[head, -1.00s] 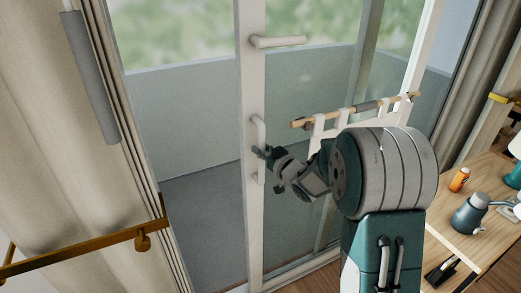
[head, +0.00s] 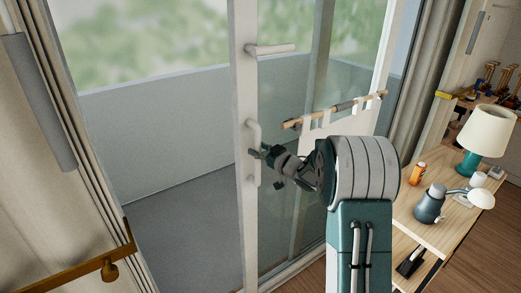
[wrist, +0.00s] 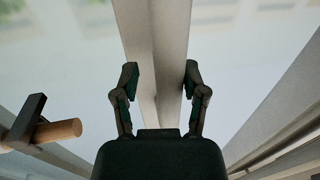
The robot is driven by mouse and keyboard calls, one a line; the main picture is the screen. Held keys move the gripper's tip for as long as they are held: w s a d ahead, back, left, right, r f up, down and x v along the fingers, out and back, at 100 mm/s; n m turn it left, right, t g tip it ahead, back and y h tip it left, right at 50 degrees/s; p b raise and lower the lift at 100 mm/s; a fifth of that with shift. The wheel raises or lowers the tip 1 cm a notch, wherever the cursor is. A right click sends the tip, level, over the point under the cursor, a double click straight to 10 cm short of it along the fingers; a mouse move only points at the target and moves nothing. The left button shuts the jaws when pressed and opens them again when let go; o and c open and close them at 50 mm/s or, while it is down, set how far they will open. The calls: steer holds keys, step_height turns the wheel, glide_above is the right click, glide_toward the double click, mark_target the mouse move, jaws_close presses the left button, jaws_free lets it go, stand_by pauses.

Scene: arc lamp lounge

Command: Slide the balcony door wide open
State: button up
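The balcony door (head: 243,60) is a glass sliding panel in a white frame. It stands partly open, with a wide gap to its left showing the balcony. Its white pull handle (head: 254,132) is on the left stile, and a white lever (head: 270,49) sits higher up. My gripper (head: 258,153) is at the pull handle. In the wrist view my gripper (wrist: 160,80) has its fingers apart, one on each side of a pale upright door part. I cannot tell whether either finger touches it.
A wooden rod with a hanging white cloth (head: 335,108) is on the glass side, close to my arm. A wooden desk (head: 428,225) with a lamp (head: 486,135) and a blue-grey pot-like item (head: 430,205) stands right. A brass rail (head: 80,268) is lower left, by the curtain.

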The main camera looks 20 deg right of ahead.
steer(key=shift+d, duration=1.05)
steer(key=shift+a, duration=0.2)
steer(key=v, duration=1.2)
steer(key=shift+f, duration=0.15)
